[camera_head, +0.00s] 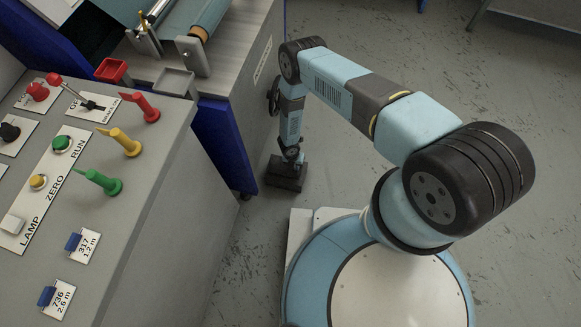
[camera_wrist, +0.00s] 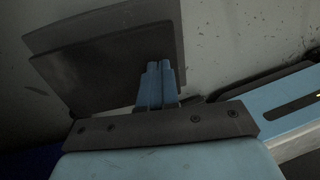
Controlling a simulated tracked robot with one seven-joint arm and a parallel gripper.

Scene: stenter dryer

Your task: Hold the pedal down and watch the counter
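The black pedal (camera_head: 286,173) is on the floor beside the machine, at the end of my arm. In the wrist view it shows as dark layered plates (camera_wrist: 110,70). My gripper (camera_head: 292,153) points down over the pedal. In the wrist view, its two blue fingers (camera_wrist: 160,76) are side by side, with nothing seen between them, and overlap the plate. They look to be at the pedal's surface; I cannot tell firm contact or how far it is pressed. No counter display shows in either view.
A grey control panel (camera_head: 150,190) stands at left, with a ZERO button (camera_head: 38,182), a RUN button (camera_head: 61,144), and red (camera_head: 147,107), yellow (camera_head: 126,142) and green (camera_head: 104,181) pegs. A machine table (camera_head: 235,50) is behind it. Open floor (camera_head: 500,90) lies at right.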

